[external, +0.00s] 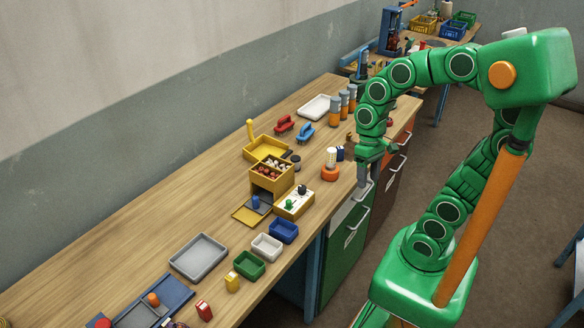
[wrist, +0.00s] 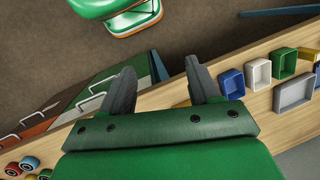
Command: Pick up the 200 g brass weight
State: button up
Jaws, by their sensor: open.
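My gripper (external: 363,178) hangs at the front edge of the workbench, pointing down, with its fingers apart and nothing between them. In the wrist view my gripper (wrist: 158,72) shows two dark fingers spread over the bench edge, with cabinet fronts and floor beyond. A small brass-coloured object (external: 350,136) stands on the bench just left of my arm, partly hidden by it. It is too small to tell whether it is the 200 g brass weight. No brass weight shows clearly in the wrist view.
An orange-based white cylinder (external: 330,164) and a dark blue item (external: 340,153) stand close left of my gripper. Grey-orange cylinders (external: 335,112) stand farther back. A yellow box (external: 270,176), small bins (external: 267,247) and a grey tray (external: 198,256) occupy the bench. Bare wood lies along the wall.

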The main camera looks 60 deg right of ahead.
jog(key=w+d+m+t+y, duration=0.2)
jog(key=w+d+m+y, duration=0.25)
jog(key=w, duration=0.65)
jog(key=w+d+m+t+y, duration=0.1)
jog(key=w+d+m+y, duration=0.3)
jog(key=w, duration=0.7)
jog(key=m+t, duration=0.7)
jog(key=m, duration=0.5)
send_over(351, 134)
jog(key=a, duration=1.1)
notch_tip(351, 134, down, 8)
jog(key=f, duration=0.1)
jog(key=s+d+f+m+t+h, duration=0.1)
jog(key=d+f+m, duration=0.1)
jog(key=d, duration=0.3)
jog(key=s+d+f+m+t+h, duration=0.1)
jog(key=s+d+f+m, duration=0.1)
jog(key=d, duration=0.3)
jog(key=s+d+f+m+h, duration=0.1)
jog(key=s+d+f+m, duration=0.1)
jog(key=d+f, duration=0.1)
jog(key=shift+d+f+t, duration=0.2)
jog(key=shift+d, duration=0.25)
jog(key=shift+d+f+t, duration=0.15)
jog(key=shift+d+t, duration=0.05)
jog(key=shift+d, duration=0.25)
jog(key=shift+x, duration=3.8)
jog(key=shift+s+a+r, duration=0.1)
jog(key=shift+a, duration=0.1)
